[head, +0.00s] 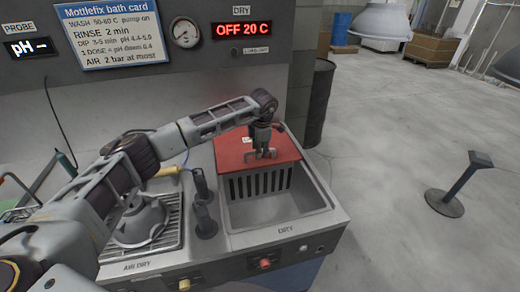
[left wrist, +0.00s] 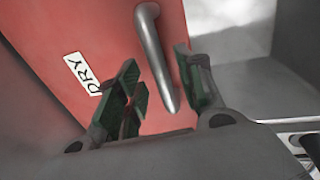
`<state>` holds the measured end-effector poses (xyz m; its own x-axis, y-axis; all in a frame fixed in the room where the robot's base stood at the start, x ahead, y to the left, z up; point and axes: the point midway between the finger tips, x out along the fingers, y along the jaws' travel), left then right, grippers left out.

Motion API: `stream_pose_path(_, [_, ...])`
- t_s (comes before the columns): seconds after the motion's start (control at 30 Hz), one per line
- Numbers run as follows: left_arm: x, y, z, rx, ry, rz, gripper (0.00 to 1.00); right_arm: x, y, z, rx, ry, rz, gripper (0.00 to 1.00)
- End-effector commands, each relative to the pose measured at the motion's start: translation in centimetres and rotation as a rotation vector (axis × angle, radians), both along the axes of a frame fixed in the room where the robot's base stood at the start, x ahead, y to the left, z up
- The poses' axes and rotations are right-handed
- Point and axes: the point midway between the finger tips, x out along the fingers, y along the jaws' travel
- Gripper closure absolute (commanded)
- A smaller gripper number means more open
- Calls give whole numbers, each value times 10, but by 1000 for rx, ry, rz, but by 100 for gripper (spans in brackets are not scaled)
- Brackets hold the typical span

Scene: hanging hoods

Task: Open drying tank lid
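The red lid (head: 236,150) lies over the back part of the drying tank (head: 280,226); the tank's front basin shows uncovered, with dark slots below the lid's front edge. In the left wrist view the lid (left wrist: 60,40) carries a white DRY label (left wrist: 83,73) and a grey metal bar handle (left wrist: 152,48). My left gripper (head: 261,156) is at the lid's handle. In the left wrist view its fingers (left wrist: 160,88) are open, one on either side of the handle's near end, with gaps visible. My right gripper is not in view.
A grey fixture (head: 140,222) sits on the air-dry grate at left, beside dark upright holders (head: 203,205). A panel behind has a gauge (head: 185,32) and a display (head: 243,29) reading OFF 20 C. A dark drum (head: 318,100) and a post (head: 458,185) stand right.

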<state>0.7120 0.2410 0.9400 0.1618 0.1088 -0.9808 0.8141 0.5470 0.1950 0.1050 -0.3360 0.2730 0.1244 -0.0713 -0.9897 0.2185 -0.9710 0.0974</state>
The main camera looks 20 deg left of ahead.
Motion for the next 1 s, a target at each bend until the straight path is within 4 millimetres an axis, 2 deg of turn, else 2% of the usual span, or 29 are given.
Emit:
stream_pose_path(0.07, [0,0,0,0,0,0,63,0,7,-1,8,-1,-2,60])
stream_pose_path(0.37, [-1,-1,14,0,-2,1,63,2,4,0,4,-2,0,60])
stream_pose_path(1.0, [-16,-11,99,-1,-3,0,63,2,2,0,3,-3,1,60])
